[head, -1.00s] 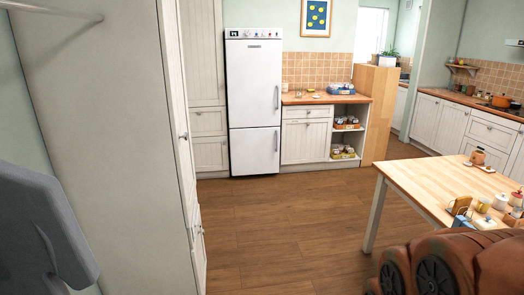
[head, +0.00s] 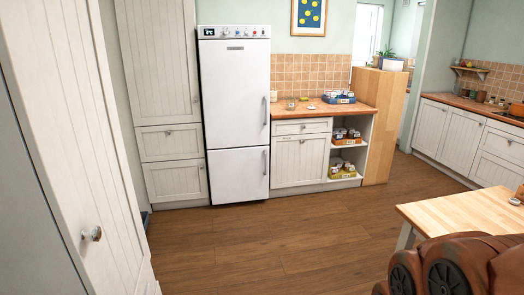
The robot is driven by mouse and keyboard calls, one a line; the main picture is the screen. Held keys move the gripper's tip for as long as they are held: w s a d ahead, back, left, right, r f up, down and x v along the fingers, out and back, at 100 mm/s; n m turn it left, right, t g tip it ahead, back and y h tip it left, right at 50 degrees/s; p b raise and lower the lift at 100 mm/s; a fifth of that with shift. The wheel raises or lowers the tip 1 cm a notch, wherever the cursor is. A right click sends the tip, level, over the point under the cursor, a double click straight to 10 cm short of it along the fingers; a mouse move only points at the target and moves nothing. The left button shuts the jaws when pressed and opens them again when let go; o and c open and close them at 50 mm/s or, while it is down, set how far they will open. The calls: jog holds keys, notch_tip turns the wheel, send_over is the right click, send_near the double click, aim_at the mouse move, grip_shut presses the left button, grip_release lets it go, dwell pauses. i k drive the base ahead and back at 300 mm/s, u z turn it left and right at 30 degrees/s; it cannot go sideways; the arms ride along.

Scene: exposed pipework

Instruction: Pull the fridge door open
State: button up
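The white fridge (head: 234,112) stands upright against the back wall, left of centre in the head view. Its upper door (head: 236,92) and lower door (head: 238,174) are both shut. Each door has a vertical metal handle on its right side: the upper handle (head: 265,111) and the lower handle (head: 266,162). A panel with knobs and a small display runs along the top. The fridge is across the room, well away from me. My gripper is not in view; only a brown part of my body shows at the lower right.
A tall white cupboard (head: 60,130) with a knob stands close on the left. A wooden table (head: 470,212) juts in at the right. The wooden floor (head: 270,245) between me and the fridge is clear. A counter with open shelves (head: 345,150) adjoins the fridge.

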aim_at(235, 74)
jog(key=u, duration=0.1)
jog(key=i, duration=1.75)
jog(key=u, duration=0.55)
jog(key=i, duration=2.15)
jog(key=u, duration=0.4)
